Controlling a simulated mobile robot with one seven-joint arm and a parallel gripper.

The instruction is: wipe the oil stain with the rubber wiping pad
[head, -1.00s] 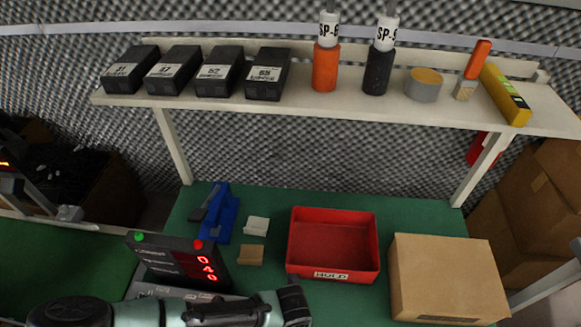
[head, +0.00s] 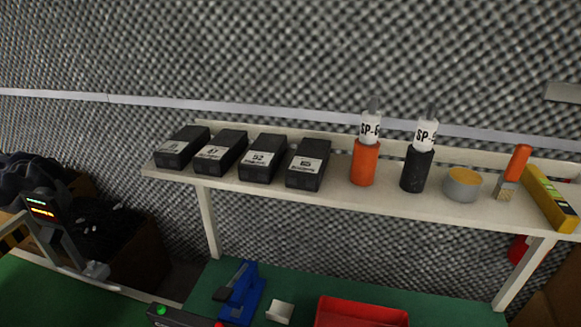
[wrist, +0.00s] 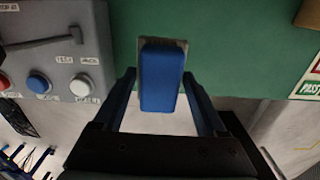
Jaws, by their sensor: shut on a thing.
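In the wrist view my gripper (wrist: 160,80) is shut on a blue block-like thing, which I take to be the rubber wiping pad (wrist: 161,88). It sits between the two fingers, above the green bench top (wrist: 240,50) near its front edge. A thin greyish-tan edge shows around the far end of the pad; I cannot tell whether it is the pad's base or something under it. I see no oil stain in either current view. My gripper is out of the head view.
A grey control box (wrist: 60,55) with buttons lies left of my gripper. In the head view a shelf (head: 330,196) holds black boxes, an orange bottle (head: 364,162), a black bottle (head: 417,170) and a tin (head: 462,185). A blue tool (head: 240,293) and red tray (head: 360,312) are below.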

